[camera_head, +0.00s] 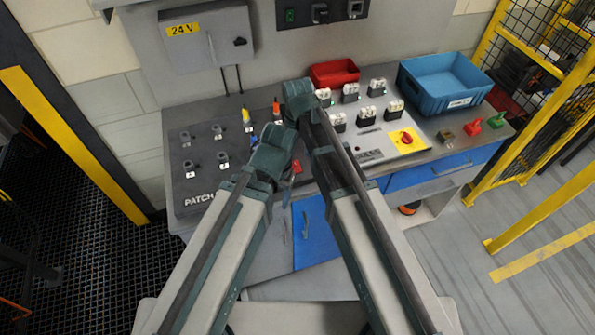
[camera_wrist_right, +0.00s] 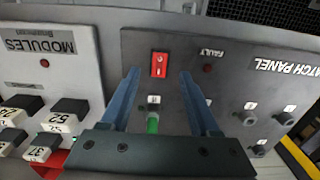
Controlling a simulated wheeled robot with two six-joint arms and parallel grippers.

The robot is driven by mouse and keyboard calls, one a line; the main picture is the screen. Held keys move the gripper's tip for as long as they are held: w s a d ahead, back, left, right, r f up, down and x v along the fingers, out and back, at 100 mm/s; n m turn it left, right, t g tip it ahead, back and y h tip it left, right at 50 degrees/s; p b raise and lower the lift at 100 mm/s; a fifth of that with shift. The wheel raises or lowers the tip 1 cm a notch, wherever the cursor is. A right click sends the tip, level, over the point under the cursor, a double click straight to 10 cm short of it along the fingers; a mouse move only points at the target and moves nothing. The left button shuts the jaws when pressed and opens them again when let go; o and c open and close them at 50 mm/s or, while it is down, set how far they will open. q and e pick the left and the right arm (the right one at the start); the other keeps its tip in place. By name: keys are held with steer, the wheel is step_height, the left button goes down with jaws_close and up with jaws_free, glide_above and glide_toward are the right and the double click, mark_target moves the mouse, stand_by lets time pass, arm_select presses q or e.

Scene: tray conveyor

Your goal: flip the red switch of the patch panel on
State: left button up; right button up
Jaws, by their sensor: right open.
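The red switch (camera_wrist_right: 159,65) is a small upright red rocker with white marks on the grey patch panel (camera_wrist_right: 230,92). A small red part (camera_head: 297,167), probably this switch, shows between my arms in the head view. Whether the switch is on or off I cannot tell. My right gripper (camera_wrist_right: 160,74) is open and empty. In the right wrist view its fingertips stand left and right of the switch, which appears between and slightly beyond them; contact cannot be made out. My left gripper's fingers do not show.
A green plug (camera_wrist_right: 152,124) stands in a socket by the switch, between the fingers. A dark red FAULT lamp (camera_wrist_right: 210,68) is beside it. The modules panel (camera_head: 408,140), a red bin (camera_head: 335,73) and a blue crate (camera_head: 447,82) are on the right. My arms run close together.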

mark_target(298, 169)
step_height(298, 169, down, 7)
steer(key=b, duration=0.5)
steer(key=shift+r, duration=0.2)
jaws_close()
